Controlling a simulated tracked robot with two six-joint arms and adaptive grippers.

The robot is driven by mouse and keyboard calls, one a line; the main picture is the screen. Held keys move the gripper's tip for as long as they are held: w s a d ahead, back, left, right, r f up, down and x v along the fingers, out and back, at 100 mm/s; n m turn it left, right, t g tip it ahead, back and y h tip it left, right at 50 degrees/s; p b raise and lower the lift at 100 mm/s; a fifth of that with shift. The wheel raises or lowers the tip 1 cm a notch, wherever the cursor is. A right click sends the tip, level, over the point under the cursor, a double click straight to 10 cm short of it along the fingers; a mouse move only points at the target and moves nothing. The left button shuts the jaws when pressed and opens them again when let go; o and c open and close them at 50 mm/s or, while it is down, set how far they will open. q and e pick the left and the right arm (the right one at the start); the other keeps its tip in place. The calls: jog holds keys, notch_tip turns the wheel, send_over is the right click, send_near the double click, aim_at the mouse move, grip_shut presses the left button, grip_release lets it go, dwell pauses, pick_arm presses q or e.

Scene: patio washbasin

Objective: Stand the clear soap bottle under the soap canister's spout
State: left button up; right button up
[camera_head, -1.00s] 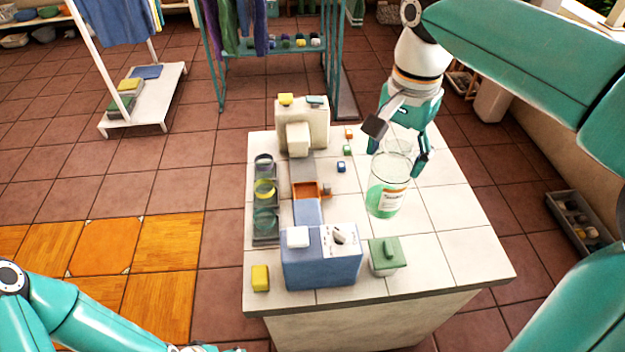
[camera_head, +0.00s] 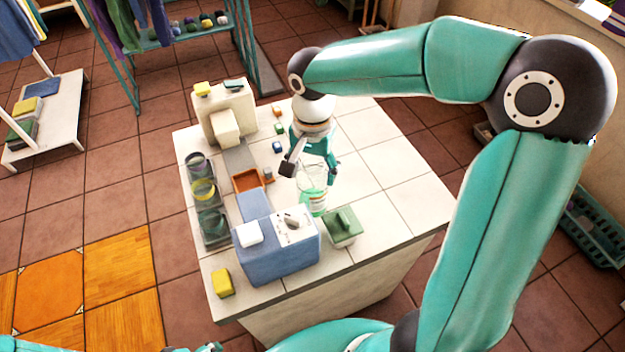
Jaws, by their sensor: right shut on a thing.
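The clear soap bottle (camera_head: 317,198), with green liquid and a pale label, is upright behind the green lidded container. My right gripper (camera_head: 311,170) reaches down from behind and is shut on it, its fingers at the upper sides. I cannot tell if its base touches the tiled top. The cream canister (camera_head: 212,105) stands at the back left of the counter, with a block-like projection (camera_head: 226,127) facing front that may be the spout. A grey strip (camera_head: 238,160) lies in front of it. Only a sliver of my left gripper (camera_head: 205,347) shows at the bottom edge.
An orange tray (camera_head: 246,179) and a blue box (camera_head: 277,258) stand in front of the canister. A dark rack (camera_head: 215,238) of round jars is left, the green container (camera_head: 342,230) right. Small blocks (camera_head: 277,147) lie near the canister. The counter's right side (camera_head: 385,200) is clear.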

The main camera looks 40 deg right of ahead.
jog(key=shift+f, duration=2.4)
jog(key=o, duration=1.7)
jog(key=shift+o, duration=0.2)
